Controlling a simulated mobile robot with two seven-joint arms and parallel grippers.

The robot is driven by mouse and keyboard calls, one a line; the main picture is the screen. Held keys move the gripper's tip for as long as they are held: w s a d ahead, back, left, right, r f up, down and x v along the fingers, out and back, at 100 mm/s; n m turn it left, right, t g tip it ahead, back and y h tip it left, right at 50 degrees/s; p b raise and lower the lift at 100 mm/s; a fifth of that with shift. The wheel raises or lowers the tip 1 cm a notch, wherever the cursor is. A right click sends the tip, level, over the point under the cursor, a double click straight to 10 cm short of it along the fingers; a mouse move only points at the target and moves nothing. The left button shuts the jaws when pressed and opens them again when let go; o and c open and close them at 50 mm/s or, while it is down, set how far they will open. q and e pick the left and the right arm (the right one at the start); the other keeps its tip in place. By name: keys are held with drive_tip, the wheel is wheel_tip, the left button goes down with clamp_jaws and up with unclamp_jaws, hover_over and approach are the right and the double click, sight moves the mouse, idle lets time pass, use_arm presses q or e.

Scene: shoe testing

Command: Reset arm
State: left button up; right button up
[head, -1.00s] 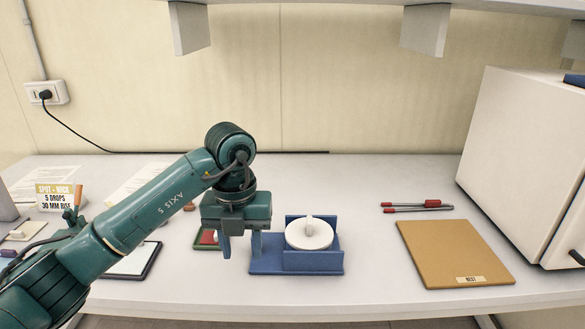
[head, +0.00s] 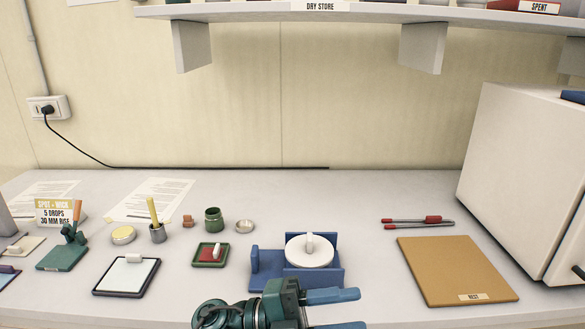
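My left gripper (head: 361,309) is at the bottom of the head view, in front of the blue fixture (head: 266,259). Its two blue fingers point right and stand apart, with nothing between them. The lower finger is cut off by the picture's edge. A white round disc with a small upright knob (head: 309,254) sits on the blue fixture, apart from the gripper. Most of my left arm is out of view below. My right gripper is not in view.
A tan board labelled REST (head: 455,268) and red-ended tools (head: 420,221) lie at right beside a white cabinet (head: 510,180). At left are a green tray with a red pad (head: 200,255), a dark-rimmed white plate (head: 125,275) and small pots. A shelf (head: 370,14) hangs above.

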use_arm(q)
drive_tip(key=w+a+f+n+t+y, duration=0.2)
drive_tip(key=a+f+n+t+y, duration=0.45)
drive_tip(key=n+t, duration=0.4)
drive_tip(key=w+a+f+n+t+y, duration=0.2)
drive_tip(key=a+f+n+t+y, duration=0.5)
drive_tip(key=n, duration=0.7)
drive_tip(key=s+a+f+n+g+y, duration=0.2)
drive_tip(key=s+a+f+g, duration=0.1)
drive_tip(key=s+f, duration=0.3)
drive_tip(key=s+a+f+n+g+y, duration=0.2)
drive_tip(key=s+a+f+n+g, duration=0.1)
drive_tip(key=s+a+f, duration=0.2)
wheel_tip(320, 180, down, 4)
drive_tip(key=shift+s+a+f+n, duration=0.15)
drive_tip(key=shift+s+n, duration=0.2)
drive_tip(key=shift+s, duration=0.6)
